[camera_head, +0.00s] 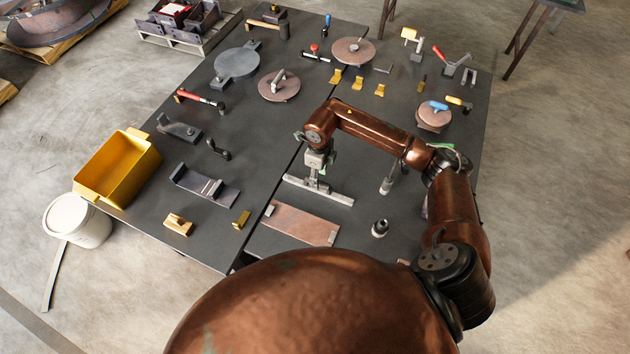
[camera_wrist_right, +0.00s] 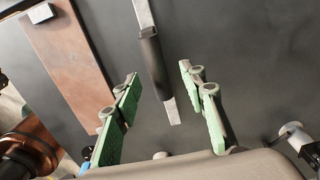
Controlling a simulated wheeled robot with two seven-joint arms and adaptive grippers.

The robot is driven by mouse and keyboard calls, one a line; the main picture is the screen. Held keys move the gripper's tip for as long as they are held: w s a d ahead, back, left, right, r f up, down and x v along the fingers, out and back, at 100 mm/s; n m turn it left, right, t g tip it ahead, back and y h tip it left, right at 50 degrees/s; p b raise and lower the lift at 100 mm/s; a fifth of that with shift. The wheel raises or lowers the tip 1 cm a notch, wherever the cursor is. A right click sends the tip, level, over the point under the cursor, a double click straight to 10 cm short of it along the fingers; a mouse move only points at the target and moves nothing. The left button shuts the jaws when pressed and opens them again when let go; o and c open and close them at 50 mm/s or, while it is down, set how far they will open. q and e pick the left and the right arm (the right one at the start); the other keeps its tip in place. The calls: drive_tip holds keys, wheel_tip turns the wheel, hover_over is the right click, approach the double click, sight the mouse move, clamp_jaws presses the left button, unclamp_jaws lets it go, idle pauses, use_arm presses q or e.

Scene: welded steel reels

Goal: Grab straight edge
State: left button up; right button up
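The straight edge (camera_head: 335,196) is a long, light grey bar lying on the dark table, roughly parallel to a copper-brown plate (camera_head: 295,221). In the right wrist view the straight edge (camera_wrist_right: 170,108) has a dark grip along its middle and runs between my fingers. My right gripper (camera_head: 316,184) is low over the middle of the bar. In the wrist view its two green-padded fingers (camera_wrist_right: 163,110) are spread on either side, with a clear gap to the bar. My right gripper hides the bar's middle in the head view. My left gripper is not in view.
A dark knob-like part (camera_head: 380,228) and an upright metal tool (camera_head: 387,184) stand right of the bar. A grey fixture (camera_head: 205,186) and a yellow bin (camera_head: 118,166) are at left. Brown discs (camera_head: 353,50) and hand tools lie farther back. Bare table lies left of the bar.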

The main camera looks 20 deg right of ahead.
wheel_tip(320, 180, down, 3)
drive_tip(key=shift+a+r+p, duration=0.15)
drive_tip(key=shift+r+p, duration=0.05)
drive_tip(key=shift+p, duration=0.1)
wheel_tip(320, 180, down, 4)
drive_tip(key=shift+a+r+p, duration=0.1)
drive_tip(key=shift+r+p, duration=0.1)
drive_tip(key=shift+p, duration=0.3)
drive_tip(key=shift+f, duration=0.55)
drive_tip(key=c, duration=0.6)
clamp_jaws()
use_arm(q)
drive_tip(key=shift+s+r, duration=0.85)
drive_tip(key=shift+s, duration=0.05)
use_arm(e)
drive_tip(key=shift+r, duration=0.15)
